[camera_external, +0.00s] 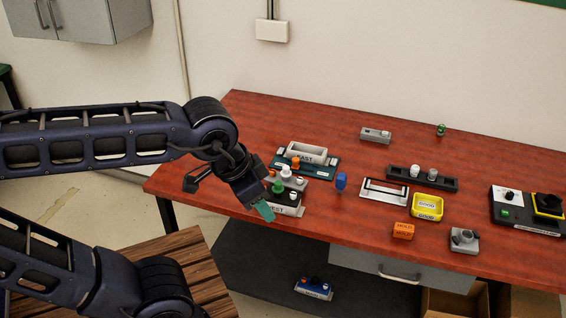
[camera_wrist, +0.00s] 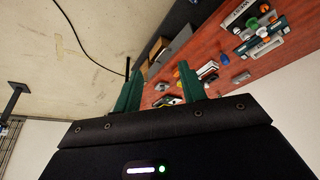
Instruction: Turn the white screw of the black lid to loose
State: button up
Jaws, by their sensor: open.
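My gripper (camera_external: 263,211) has green fingers and hangs near the table's left front edge, beside a cluster of fixtures. In the wrist view its fingers (camera_wrist: 160,88) are spread with nothing between them. My gripper partly overlaps the cluster's front. How tight the screw is cannot be seen.
A grey box (camera_external: 306,152) and an orange knob (camera_external: 295,162) are behind. The table (camera_external: 330,222) is bare at front centre.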

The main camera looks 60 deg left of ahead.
jog(key=m+g, duration=0.5)
jog(key=m, duration=0.7)
send_over(294, 194)
notch_tip(294, 194, down, 18)
jog(key=f, duration=0.1)
notch_tip(294, 194, down, 10)
jog(key=shift+r, duration=0.15)
jog(key=shift+c, duration=0.4)
grip_shut()
